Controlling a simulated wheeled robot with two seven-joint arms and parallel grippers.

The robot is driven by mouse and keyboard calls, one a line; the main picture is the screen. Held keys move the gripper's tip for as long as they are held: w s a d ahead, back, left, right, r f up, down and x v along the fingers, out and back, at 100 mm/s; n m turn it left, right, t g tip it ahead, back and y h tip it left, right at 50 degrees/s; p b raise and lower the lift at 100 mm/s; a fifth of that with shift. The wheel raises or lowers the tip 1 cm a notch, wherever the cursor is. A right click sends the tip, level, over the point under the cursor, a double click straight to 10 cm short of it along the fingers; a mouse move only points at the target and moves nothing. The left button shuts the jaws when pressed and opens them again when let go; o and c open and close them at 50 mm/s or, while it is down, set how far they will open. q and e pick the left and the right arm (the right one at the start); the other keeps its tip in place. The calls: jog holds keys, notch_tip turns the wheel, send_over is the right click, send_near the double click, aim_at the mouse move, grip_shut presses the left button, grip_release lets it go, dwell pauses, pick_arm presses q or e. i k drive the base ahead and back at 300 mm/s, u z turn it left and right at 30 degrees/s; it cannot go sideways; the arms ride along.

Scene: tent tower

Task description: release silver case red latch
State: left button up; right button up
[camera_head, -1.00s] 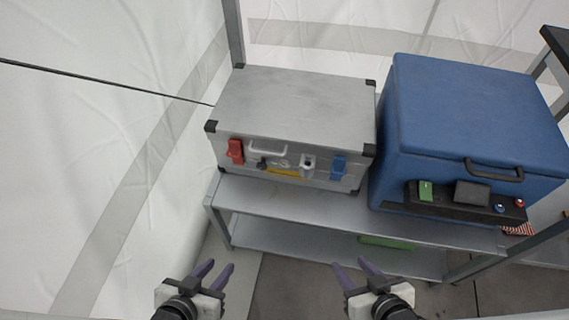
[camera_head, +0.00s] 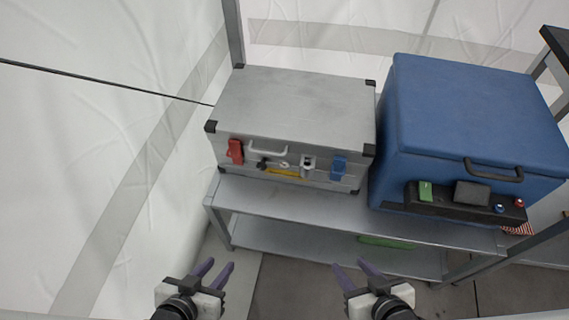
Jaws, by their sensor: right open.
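The silver case (camera_head: 297,100) sits shut on the upper level of a grey metal shelf. Its red latch (camera_head: 235,151) is at the left of the front face. A blue latch (camera_head: 338,167) is at the right of that face. A handle, a dark knob and a yellow strip lie between them. My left gripper (camera_head: 214,272) is open and empty, low in the view, below and in front of the shelf, apart from the case. My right gripper (camera_head: 351,270) is also open and empty, in front of the shelf, apart from everything.
A large blue box (camera_head: 470,110) with a handle and a control panel (camera_head: 465,200) stands close to the case's right side. The metal shelf (camera_head: 300,203) has a front edge and a lower level. White tent wall (camera_head: 80,180) fills the left. Space before the shelf is clear.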

aim_at(236, 151)
jog(key=u, duration=1.2)
jog(key=k, duration=0.7)
jog(key=z, duration=1.4)
jog(key=i, duration=0.5)
jog(key=z, duration=0.05)
